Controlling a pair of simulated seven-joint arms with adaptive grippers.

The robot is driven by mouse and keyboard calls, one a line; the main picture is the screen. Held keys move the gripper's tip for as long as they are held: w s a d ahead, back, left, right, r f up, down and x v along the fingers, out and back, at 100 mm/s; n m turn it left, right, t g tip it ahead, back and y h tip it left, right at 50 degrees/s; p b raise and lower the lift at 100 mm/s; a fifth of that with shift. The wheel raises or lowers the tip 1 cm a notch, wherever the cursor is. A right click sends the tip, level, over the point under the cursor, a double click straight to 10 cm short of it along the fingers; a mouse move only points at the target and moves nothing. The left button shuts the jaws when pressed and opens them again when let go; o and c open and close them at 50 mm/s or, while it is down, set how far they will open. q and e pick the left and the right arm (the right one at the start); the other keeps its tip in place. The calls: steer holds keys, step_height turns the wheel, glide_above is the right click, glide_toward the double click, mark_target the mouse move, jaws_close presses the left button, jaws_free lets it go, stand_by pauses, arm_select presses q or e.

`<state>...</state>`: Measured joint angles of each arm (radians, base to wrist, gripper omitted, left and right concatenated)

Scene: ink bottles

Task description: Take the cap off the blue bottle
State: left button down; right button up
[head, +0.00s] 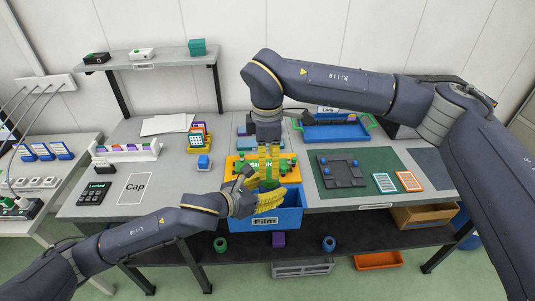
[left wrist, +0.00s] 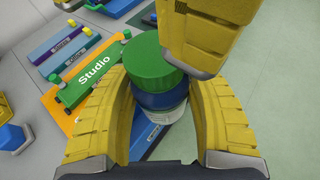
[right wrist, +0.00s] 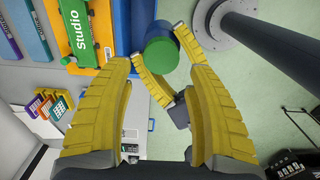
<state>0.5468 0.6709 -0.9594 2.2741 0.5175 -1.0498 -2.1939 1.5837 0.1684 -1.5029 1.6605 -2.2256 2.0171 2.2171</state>
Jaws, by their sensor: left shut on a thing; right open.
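The blue bottle (left wrist: 160,98) with a green cap (left wrist: 158,65) is between my left gripper's yellow fingers, cap facing the camera in the left wrist view. My left gripper (head: 266,200) is shut on the bottle's body, above the blue Film bin (head: 266,224). In the right wrist view the green cap (right wrist: 163,55) lies in front of the blue body, between and just beyond the fingertips of my right gripper (right wrist: 160,72). My right gripper is open, pointing down over the cap; one of its fingers shows in the left wrist view. The head view mostly hides the bottle.
The orange Studio tray (head: 232,168) sits right behind the grippers. A small blue object (head: 204,162) stands nearby. A dark grey fixture (head: 341,170) is on the right.

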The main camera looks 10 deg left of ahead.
mark_target(268, 176)
steer(key=shift+f, duration=2.5)
steer(key=shift+c, duration=0.4)
steer(key=c, duration=1.1)
steer(key=shift+o, duration=0.2)
steer(key=shift+n, duration=1.7)
steer(key=o, duration=1.3)
steer(key=shift+s, duration=0.1)
steer(key=shift+c, duration=0.2)
steer(key=shift+r, duration=0.15)
